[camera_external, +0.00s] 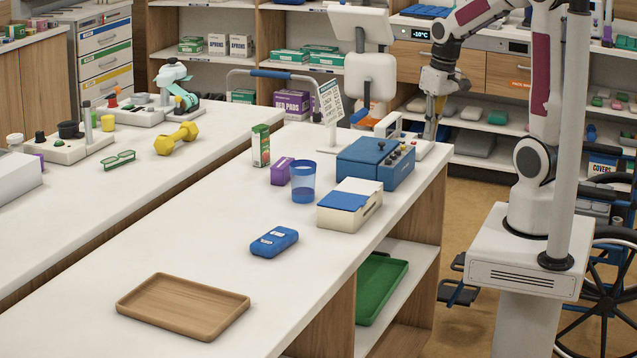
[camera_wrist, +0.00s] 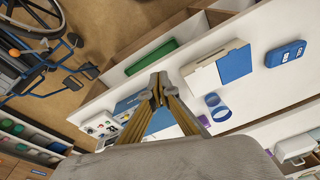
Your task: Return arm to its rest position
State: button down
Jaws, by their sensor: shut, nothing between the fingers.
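My arm stands on its white pedestal at the right in the external view and reaches up and over to the left. My gripper (camera_external: 433,118) points down near the far right end of the bedside counter (camera_external: 200,262), behind the blue device box (camera_external: 376,163). In the wrist view my gripper (camera_wrist: 158,84) shows with its fingertips together. It is shut and empty. The blue box is partly hidden behind the fingers in the wrist view.
On the counter are a wooden tray (camera_external: 182,305), a blue case (camera_external: 274,242), a white box with blue lid (camera_external: 350,204), a blue cup (camera_external: 303,182), a purple box (camera_external: 281,171) and a carton (camera_external: 261,146). A green tray (camera_external: 381,288) lies on the shelf below. A wheelchair (camera_external: 608,290) stands right.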

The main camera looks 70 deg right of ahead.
jog(key=s+a+r+n+t, duration=0.2)
jog(key=s+a+r, duration=0.2)
jog(key=a, duration=0.2)
jog(key=s+a+r+n+t, duration=0.1)
jog(key=s+a+r, duration=0.3)
jog(key=a, duration=0.3)
jog(key=shift+s+a+n+t, duration=0.2)
jog(key=shift+s+n+t, duration=0.2)
jog(key=shift+s, duration=0.3)
jog(key=shift+r, duration=0.1)
grip_release()
jog(key=w+d+r+m, duration=0.1)
jog(key=w+d+m, duration=0.3)
jog(key=d+m, duration=0.2)
jog(key=w+d+r+m+g+h, duration=0.1)
jog(key=w+d+m, duration=0.4)
jog(key=d, duration=0.5)
jog(key=w+d+r+m+h, duration=0.1)
jog(key=w+d+m, duration=0.4)
jog(key=d+m, duration=0.2)
jog(key=shift+w+d+g, duration=0.25)
jog(key=shift+d+g, duration=0.05)
jog(key=shift+d, duration=0.3)
